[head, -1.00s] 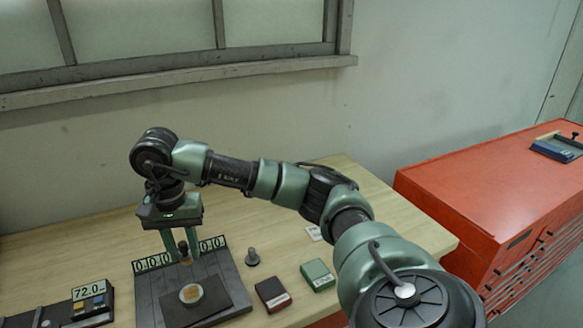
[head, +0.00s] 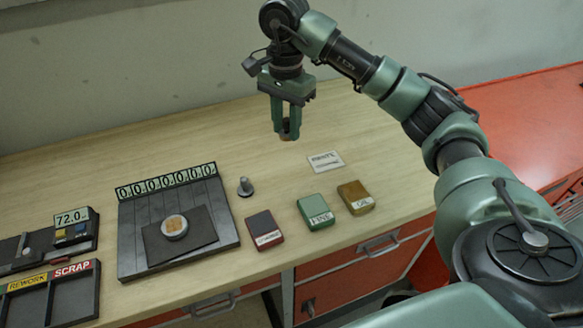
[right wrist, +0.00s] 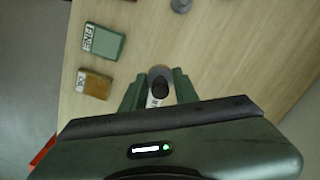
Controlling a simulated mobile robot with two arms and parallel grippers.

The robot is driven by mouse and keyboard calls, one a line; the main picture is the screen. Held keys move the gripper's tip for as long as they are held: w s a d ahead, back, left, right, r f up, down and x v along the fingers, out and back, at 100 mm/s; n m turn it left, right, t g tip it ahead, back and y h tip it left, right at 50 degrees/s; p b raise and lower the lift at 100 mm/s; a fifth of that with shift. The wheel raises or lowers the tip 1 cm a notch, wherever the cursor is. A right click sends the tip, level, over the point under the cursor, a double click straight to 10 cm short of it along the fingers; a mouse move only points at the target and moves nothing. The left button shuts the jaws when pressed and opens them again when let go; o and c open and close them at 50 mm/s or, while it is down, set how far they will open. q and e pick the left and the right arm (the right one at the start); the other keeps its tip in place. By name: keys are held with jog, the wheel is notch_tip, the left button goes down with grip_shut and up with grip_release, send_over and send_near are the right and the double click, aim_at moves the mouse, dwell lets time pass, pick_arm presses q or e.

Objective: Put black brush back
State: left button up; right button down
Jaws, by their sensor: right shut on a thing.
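My right gripper (head: 287,130) hangs fingers-down above the bare back part of the bench. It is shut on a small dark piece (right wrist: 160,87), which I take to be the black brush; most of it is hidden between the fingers. In the right wrist view its dark round top shows between the two green fingertips (right wrist: 159,92). A white label card (head: 325,161) lies flat on the bench, to the right of and below the gripper in the head view; its print is too small to read. My left gripper is out of view.
Green (head: 315,212), brown (head: 355,197) and dark red (head: 265,230) boxes lie near the front edge. A small grey post (head: 245,187) stands beside the dark plate (head: 130,240) carrying a round disc (head: 174,227). A rework/scrap tray (head: 75,295) is at left. The back is clear.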

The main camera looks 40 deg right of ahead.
jog(key=p, duration=0.1)
send_over(287, 179)
notch_tip(287, 179, down, 9)
jog(key=shift+f, duration=0.75)
notch_tip(287, 179, down, 4)
jog(key=shift+r+p, duration=0.2)
jog(key=shift+p, duration=0.45)
jog(key=shift+f, duration=0.1)
jog(key=c, duration=1.1)
grip_release()
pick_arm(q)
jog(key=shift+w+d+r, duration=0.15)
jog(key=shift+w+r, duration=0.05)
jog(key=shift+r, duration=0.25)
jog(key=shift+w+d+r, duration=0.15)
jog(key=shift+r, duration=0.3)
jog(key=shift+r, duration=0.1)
